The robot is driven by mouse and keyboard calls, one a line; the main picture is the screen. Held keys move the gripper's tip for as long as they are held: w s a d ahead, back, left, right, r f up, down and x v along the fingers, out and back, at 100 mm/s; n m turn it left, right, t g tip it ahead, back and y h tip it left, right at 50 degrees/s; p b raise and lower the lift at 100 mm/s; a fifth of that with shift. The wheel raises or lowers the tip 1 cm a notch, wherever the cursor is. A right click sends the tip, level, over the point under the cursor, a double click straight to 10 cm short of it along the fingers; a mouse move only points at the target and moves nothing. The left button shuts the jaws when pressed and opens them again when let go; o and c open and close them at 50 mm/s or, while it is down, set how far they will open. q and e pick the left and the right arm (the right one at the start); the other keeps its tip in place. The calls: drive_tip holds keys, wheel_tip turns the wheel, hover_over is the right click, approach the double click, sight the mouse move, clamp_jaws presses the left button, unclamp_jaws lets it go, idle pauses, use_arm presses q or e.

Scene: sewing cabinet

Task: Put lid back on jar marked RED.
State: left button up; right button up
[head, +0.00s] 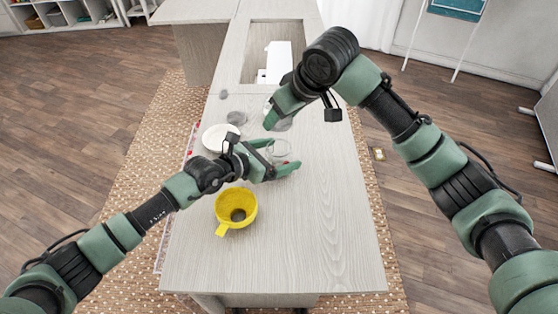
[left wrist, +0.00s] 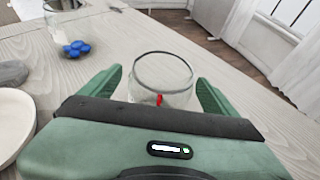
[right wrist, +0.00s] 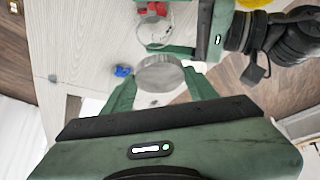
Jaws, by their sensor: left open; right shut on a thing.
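My left gripper also shows in the head view (head: 280,158). My right gripper (right wrist: 160,88) is shut on a round grey metallic lid (right wrist: 160,72). In the right wrist view, the jar with red pieces (right wrist: 156,27) appears beyond the lid, apart from it. In the head view my right gripper (head: 277,120) is behind the jar. No RED marking is readable.
A second glass jar (left wrist: 62,35) has blue pieces (left wrist: 76,48) by it. A white plate (head: 220,138), a grey round thing (head: 237,118) and a yellow funnel (head: 236,208) are on the left of the table. A white machine (head: 278,62) sits in the far recess. The table's near right is clear.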

sight(283, 131)
use_arm(q)
clamp_jaws()
use_arm(e)
drive_tip(key=shift+f, duration=2.45)
drive_tip(key=shift+f, duration=0.15)
drive_tip(key=shift+f, duration=0.75)
drive_tip(key=shift+f, duration=0.55)
